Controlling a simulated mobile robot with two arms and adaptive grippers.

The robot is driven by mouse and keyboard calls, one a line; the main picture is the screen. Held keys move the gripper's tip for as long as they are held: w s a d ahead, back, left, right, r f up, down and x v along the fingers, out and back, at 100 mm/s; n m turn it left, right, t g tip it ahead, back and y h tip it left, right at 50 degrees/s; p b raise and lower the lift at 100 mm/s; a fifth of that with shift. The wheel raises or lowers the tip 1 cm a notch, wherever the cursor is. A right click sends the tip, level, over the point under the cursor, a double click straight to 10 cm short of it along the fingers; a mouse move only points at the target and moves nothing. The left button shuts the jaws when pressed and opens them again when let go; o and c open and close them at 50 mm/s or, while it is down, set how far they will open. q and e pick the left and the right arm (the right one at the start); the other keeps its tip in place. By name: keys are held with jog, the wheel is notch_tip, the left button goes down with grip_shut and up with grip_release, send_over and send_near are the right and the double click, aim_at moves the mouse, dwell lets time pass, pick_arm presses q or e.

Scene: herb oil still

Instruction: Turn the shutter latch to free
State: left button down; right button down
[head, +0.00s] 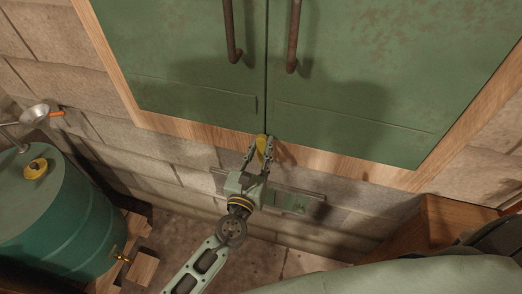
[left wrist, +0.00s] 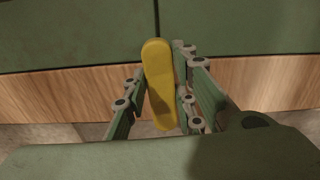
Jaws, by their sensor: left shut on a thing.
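The shutter latch (head: 262,146) is a small yellow bar at the bottom edge of the green shutters, below the seam between them. In the left wrist view the latch (left wrist: 158,82) stands nearly upright, slightly tilted, its top over the green shutters and its lower end over the wooden frame. My left gripper (head: 261,152) is at the latch, with a finger on each side of it, shut on it. The fingers (left wrist: 160,95) also show in the left wrist view. My right gripper is not in view.
Two green shutters (head: 190,60) with dark bar handles (head: 293,40) fill a wooden frame (head: 345,168) in a block wall. A green drum (head: 50,215) with a yellow cap and brass tap stands at left. A wooden box (head: 460,222) is at right.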

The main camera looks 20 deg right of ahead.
pick_arm(q)
jog(key=n, duration=0.1)
jog(key=n+b, duration=0.2)
jog(key=shift+w+a+f+n, duration=0.1)
jog(key=shift+a+f+n, duration=0.2)
jog(key=shift+n, duration=0.1)
jog(key=shift+w+a+f+n+b, duration=0.2)
jog(key=shift+n+b, duration=0.5)
jog(key=shift+n, duration=1.55)
jog(key=shift+w+a+f+n+b, duration=0.1)
jog(key=shift+f+n+b, duration=0.4)
jog(key=shift+n, duration=1.7)
jog(key=shift+w+a+f+n+b, duration=0.1)
jog(key=shift+n+b, duration=0.75)
jog(key=shift+n, duration=1.4)
jog(key=c, duration=1.4)
grip_release()
jog(key=shift+r, duration=0.1)
jog(key=shift+c, duration=0.2)
